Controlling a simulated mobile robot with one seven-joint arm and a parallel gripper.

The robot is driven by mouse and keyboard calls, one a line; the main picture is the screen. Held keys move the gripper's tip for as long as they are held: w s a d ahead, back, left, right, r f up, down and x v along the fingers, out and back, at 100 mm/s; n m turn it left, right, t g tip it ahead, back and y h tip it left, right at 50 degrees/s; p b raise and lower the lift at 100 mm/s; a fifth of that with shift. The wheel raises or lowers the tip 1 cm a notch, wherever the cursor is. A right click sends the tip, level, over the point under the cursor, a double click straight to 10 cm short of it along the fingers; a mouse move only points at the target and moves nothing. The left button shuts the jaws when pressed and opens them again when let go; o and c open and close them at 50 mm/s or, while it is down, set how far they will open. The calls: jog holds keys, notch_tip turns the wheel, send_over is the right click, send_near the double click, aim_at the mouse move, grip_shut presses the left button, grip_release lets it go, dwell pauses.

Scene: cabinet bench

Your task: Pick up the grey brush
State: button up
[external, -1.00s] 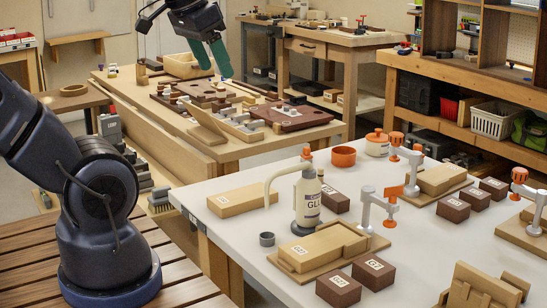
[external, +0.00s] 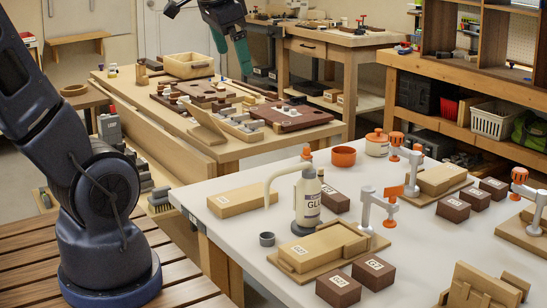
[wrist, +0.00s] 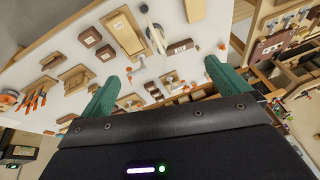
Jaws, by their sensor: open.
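My gripper (external: 231,48) is open and empty, in the air above the back workbench in the external view. Its two green fingers also show wide apart in the wrist view (wrist: 163,86), with nothing between them touching either finger. A brush-like thing with pale bristles (external: 161,203) sits low beside the back workbench, left of the white table, partly hidden by its neighbours. I cannot tell for sure that it is the grey brush. My gripper is far above and behind it. I cannot make it out in the wrist view.
The white table (external: 235,175) holds a glue bottle (external: 307,200), clamps, brown boxes and wooden blocks. The back workbench (external: 225,152) carries dark brown boards and a wooden tray (external: 188,66). Grey tools (external: 110,130) crowd low at the left. A narrow gap separates the benches.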

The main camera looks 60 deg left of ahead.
jog(key=w+a+f+m+g, duration=0.1)
jog(key=w+a+f+m, duration=0.2)
jog(key=w+a+f, duration=0.5)
jog(key=w+a+f+m+g+y, duration=0.1)
jog(key=w+a+m, duration=0.25)
jog(key=a, duration=0.85)
jog(key=w+a+f+m+g, duration=0.1)
jog(key=w+a+f+m, duration=0.1)
jog(key=w+a+f, duration=0.6)
jog(key=m+h, duration=0.2)
jog(key=m, duration=0.6)
send_near(162, 196)
jog(key=shift+w+a+f+g, duration=0.1)
jog(key=shift+w+a+g, duration=0.3)
jog(key=shift+w+a, duration=0.55)
jog(key=shift+s+f, duration=0.1)
jog(key=shift+f, duration=0.4)
notch_tip(162, 196, down, 5)
jog(key=shift+r, duration=0.1)
jog(key=shift+s+d+f, duration=0.15)
jog(key=shift+f, duration=1.2)
jog(key=shift+s+d+f, duration=0.1)
jog(key=shift+f, duration=1.25)
jog(key=c, duration=0.9)
